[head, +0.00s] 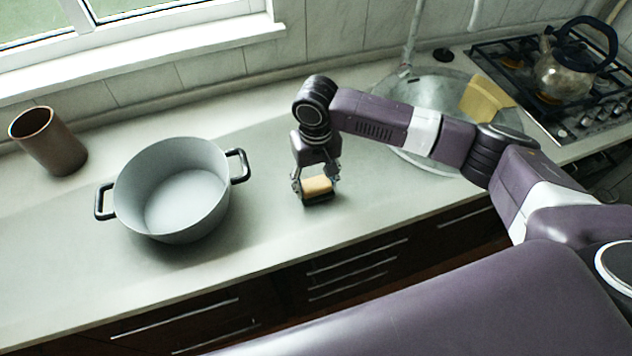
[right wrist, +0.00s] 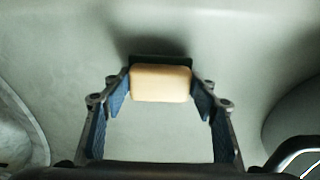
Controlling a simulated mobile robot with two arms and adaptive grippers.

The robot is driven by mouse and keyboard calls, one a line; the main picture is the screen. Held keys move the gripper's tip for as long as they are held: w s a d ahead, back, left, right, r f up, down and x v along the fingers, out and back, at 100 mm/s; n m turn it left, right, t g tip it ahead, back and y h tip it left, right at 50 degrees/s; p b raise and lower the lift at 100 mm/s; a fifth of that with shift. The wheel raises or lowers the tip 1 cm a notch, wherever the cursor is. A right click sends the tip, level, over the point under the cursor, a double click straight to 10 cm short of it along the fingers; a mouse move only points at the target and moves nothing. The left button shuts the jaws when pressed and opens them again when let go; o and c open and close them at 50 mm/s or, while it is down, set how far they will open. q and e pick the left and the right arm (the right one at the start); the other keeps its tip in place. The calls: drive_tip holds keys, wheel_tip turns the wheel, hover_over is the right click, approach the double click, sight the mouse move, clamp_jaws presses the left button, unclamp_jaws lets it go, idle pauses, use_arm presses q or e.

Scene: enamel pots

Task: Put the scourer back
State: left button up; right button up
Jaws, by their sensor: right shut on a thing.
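The scourer (head: 317,186) is a small tan block at the middle of the counter. My right gripper (head: 316,190) is shut on it from above, with a finger on each side. In the right wrist view the scourer (right wrist: 160,82) sits between the two blue-padded fingertips (right wrist: 163,88). A dark flat part shows behind and below the block; I cannot tell whether it is the scourer's own pad or a separate holder. Whether the scourer touches the counter is hard to tell. My left gripper is not in view.
A grey pot (head: 180,232) with two black handles stands left of my right gripper. A brown cup (head: 48,142) is at the far left. The round sink (head: 395,88), with a yellow board (head: 487,101), and the hob with a kettle (head: 562,75) lie right. Counter front is clear.

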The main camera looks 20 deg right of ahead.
sight(316, 184)
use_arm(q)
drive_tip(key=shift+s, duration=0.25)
use_arm(e)
drive_tip(key=shift+f, duration=0.25)
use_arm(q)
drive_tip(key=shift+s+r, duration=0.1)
use_arm(e)
drive_tip(key=shift+f, duration=0.1)
drive_tip(key=o, duration=1)
use_arm(q)
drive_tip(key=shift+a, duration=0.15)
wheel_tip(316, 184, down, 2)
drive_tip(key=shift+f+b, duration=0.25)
drive_tip(key=shift+b, duration=1)
use_arm(e)
wheel_tip(316, 184, up, 12)
drive_tip(key=shift+r, duration=0.15)
